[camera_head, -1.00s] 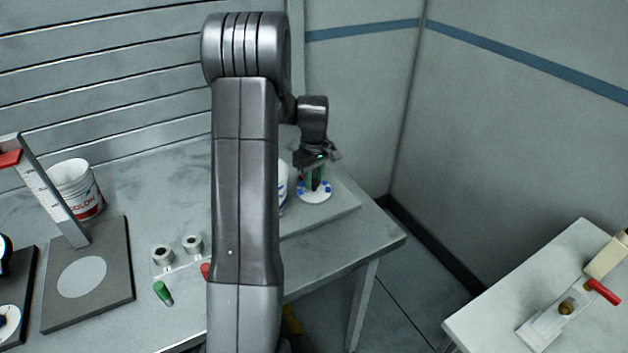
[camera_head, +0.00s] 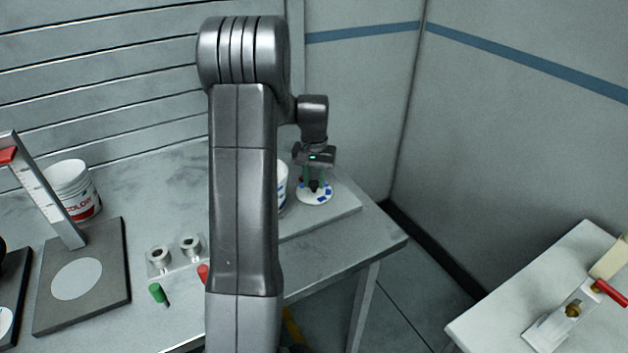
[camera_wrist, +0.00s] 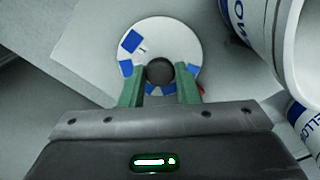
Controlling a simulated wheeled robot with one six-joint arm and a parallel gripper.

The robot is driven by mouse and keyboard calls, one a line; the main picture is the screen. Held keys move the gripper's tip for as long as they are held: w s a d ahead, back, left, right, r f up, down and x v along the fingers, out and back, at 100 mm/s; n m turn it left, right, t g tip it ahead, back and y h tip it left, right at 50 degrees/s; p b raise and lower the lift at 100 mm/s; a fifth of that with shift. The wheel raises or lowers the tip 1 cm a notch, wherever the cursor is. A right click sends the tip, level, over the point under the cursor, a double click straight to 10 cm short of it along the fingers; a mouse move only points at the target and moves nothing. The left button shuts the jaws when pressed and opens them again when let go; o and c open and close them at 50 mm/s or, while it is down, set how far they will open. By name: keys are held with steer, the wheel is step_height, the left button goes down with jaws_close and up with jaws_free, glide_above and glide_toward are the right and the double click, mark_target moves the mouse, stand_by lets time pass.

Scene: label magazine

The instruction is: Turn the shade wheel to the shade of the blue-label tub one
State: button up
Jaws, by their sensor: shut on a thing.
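The shade wheel (camera_wrist: 166,36) is a white disc with several blue patches around it and a dark round knob (camera_wrist: 160,71) at its middle. In the head view the wheel (camera_head: 316,198) lies on a grey board at the right end of the table. My gripper (camera_wrist: 160,88) is over it with its green fingers shut on the knob. A white tub with blue lettering (camera_wrist: 262,20) stands right of the wheel in the wrist view. In the head view this tub (camera_head: 283,180) is mostly hidden behind my arm. A small red mark (camera_wrist: 201,90) shows at the wheel's edge.
A white tub with a red label (camera_head: 72,190) stands at the table's left. A gauge stand (camera_head: 50,195), two metal sockets and a green and a red plug lie nearer. Another tub with blue lettering (camera_wrist: 306,128) is at the wrist view's right edge. A side table (camera_head: 560,290) is at right.

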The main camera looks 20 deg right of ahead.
mark_target(314, 183)
steer(key=shift+r+m, duration=0.1)
steer(key=shift+m, duration=2.2)
steer(key=o, duration=1)
steer(key=shift+c, duration=0.2)
step_height(314, 183, up, 14)
steer(key=b, duration=0.1)
steer(key=shift+f, duration=0.25)
